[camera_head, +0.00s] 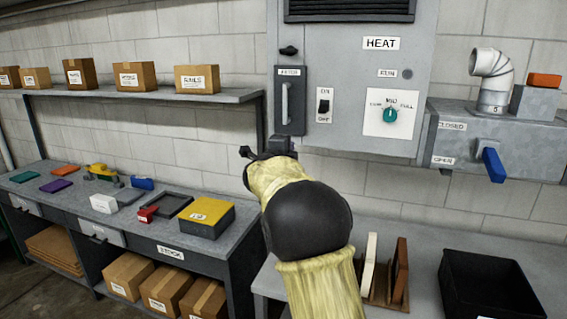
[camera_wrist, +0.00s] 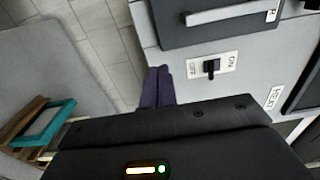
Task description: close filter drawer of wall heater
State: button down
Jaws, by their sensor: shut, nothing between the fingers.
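The wall heater (camera_head: 345,75) is a grey box marked HEAT on the block wall. Its filter drawer (camera_head: 290,128) is a dark upright panel at the left of the heater front, with a pale vertical handle (camera_head: 287,104) and a FILTER label. The drawer also shows at the top of the wrist view (camera_wrist: 215,36); how far it stands out is hard to tell. My gripper (camera_wrist: 158,78) is shut and empty, its fingers together just beside the drawer's edge in the wrist view. In the head view it is mostly hidden behind my wrist, just below the drawer.
A switch (camera_head: 323,106) and a green-blue dial (camera_head: 390,115) sit right of the drawer. A grey duct box (camera_head: 485,135) with a blue lever (camera_head: 493,165) is further right. A shelf (camera_head: 150,93) and workbench (camera_head: 60,208) stand left; a black bin (camera_head: 490,285) sits lower right.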

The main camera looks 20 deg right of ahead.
jog(key=b+v, duration=0.1)
jog(key=v, duration=0.3)
jog(key=shift+s+a+r, duration=0.1)
jog(key=shift+s+a, duration=0.15)
jog(key=s+a+f+n+g+y, duration=0.2)
jog(key=s+a+f+n+y, duration=0.3)
jog(key=f+n, duration=0.35)
jog(key=s+a+f+n+g+y, duration=0.25)
jog(key=s+f+n+y, duration=0.25)
jog(key=s+f+n, duration=0.4)
jog(key=s+f+n+g, duration=0.3)
jog(key=s+f, duration=0.4)
jog(key=s, duration=0.4)
jog(key=s+f+n+g, duration=0.4)
jog(key=s+f, duration=0.2)
jog(key=s, duration=0.5)
jog(key=shift+a+f+n+y, duration=0.3)
jog(key=shift+a+f+n, duration=0.05)
jog(key=shift+f, duration=0.05)
jog(key=shift+g, duration=0.25)
